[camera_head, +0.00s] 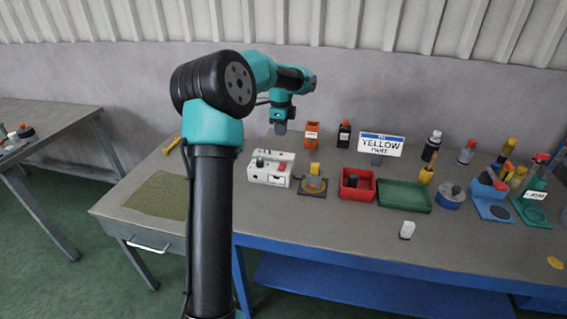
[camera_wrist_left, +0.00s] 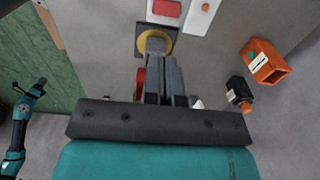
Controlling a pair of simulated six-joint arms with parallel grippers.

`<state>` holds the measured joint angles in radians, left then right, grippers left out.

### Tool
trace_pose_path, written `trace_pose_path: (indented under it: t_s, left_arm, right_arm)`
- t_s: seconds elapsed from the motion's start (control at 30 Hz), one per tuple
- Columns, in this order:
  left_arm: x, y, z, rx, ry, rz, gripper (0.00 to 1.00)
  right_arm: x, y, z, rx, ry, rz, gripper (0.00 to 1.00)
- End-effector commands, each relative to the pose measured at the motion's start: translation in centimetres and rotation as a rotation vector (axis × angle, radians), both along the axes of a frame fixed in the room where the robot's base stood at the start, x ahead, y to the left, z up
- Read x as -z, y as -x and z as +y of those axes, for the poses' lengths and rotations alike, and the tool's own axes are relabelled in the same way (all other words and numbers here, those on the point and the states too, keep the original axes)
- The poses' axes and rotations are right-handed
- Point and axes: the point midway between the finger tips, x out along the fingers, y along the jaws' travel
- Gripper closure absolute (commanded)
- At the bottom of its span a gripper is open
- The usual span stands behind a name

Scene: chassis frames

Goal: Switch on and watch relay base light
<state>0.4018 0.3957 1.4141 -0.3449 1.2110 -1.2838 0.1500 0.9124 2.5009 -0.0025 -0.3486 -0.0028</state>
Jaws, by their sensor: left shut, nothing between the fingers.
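A white control box (camera_head: 270,168) with a red part and small knobs on it stands on the bench. To its right is a dark square base (camera_head: 313,189) with an orange-yellow ring and a yellow block (camera_head: 315,169); I cannot tell whether any light is lit. My left gripper (camera_head: 281,129) is shut and empty, pointing down, well above and behind the box. In the left wrist view its fingers (camera_wrist_left: 165,76) overlap part of the base (camera_wrist_left: 142,40), and the white box (camera_wrist_left: 199,18) is cut off at the top. A small teal-and-black arm, probably my right one, shows at the lower left; its gripper is unclear.
A red bin (camera_head: 357,195) and green tray (camera_head: 404,207) stand right of the base. An orange container (camera_head: 312,131), dark bottle (camera_head: 344,133) and "YELLOW" sign (camera_head: 381,145) stand behind. A white piece (camera_head: 407,230) lies in front. The bench's front left has an olive mat (camera_head: 158,195).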

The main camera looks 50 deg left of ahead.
Motion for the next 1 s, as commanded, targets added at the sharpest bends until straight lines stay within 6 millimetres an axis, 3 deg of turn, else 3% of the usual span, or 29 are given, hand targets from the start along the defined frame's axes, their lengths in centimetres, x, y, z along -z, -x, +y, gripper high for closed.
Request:
trace_pose_path:
  t_s: [0.17, 0.37, 1.0]
  left_arm:
    - [0.4, 0.0, 0.0, 0.0, 0.001, 0.001, 1.0]
    - [2.3, 0.0, 0.0, -0.001, 0.002, 0.003, 1.0]
    - [12.6, 0.0, -0.1, -0.001, 0.002, 0.002, 1.0]
  right_arm:
    - [0.0, 0.0, 0.0, 0.0, 0.0, 0.0, 0.48]
    - [0.0, 0.0, 0.0, 0.0, 0.0, 0.0, 0.48]
    - [0.0, 0.0, 0.0, 0.0, 0.0, 0.0, 0.48]
